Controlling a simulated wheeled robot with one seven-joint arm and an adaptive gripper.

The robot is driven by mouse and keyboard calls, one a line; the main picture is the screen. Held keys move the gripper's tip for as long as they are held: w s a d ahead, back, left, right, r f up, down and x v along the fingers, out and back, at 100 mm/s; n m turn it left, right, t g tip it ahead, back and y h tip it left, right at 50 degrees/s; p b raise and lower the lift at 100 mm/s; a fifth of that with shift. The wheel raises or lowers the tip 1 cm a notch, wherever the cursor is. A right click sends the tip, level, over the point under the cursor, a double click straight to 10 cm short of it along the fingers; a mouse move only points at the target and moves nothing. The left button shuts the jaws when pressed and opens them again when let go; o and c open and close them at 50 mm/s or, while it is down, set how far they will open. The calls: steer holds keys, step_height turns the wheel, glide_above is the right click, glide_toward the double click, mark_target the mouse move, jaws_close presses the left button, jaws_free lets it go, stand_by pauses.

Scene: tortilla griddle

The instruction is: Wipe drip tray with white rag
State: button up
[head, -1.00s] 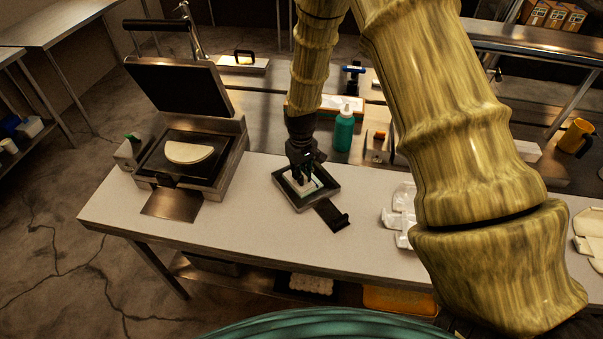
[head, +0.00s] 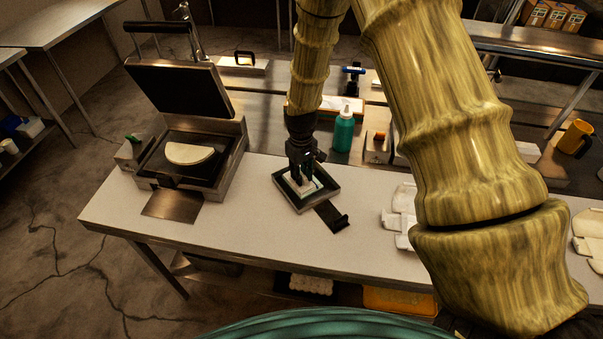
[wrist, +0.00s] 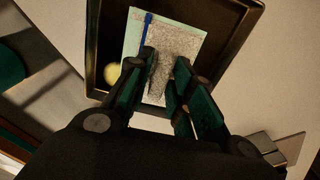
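My gripper (head: 301,178) points down over a dark square tray (head: 326,190). In the wrist view its two fingers (wrist: 166,66) stand apart, over a grey-white textured pad (wrist: 176,42), which looks like the rag. The pad lies on a pale sheet (wrist: 133,36) inside the dark tray (wrist: 236,28). I see nothing clearly pinched, and the fingers hide part of the pad. In the head view the gripper covers most of the white contents. A flat metal plate (head: 172,206) lies in front of the open griddle press (head: 222,160). I cannot tell whether this plate is the drip tray.
A blue stick (wrist: 145,38) and a yellowish round thing (wrist: 113,73) lie in the dark tray. A black handled piece (head: 332,216) adjoins its front. A green bottle (head: 344,132) stands behind. White shaped pieces (head: 402,215) lie right. The white counter (head: 245,215) is bare between plate and tray.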

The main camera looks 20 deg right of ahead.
jaws_close()
stand_by(0.4)
steer(key=shift+w+d+f, duration=0.1)
steer(key=shift+d+f, duration=0.05)
steer(key=shift+d, duration=1)
steer(key=shift+a, duration=0.1)
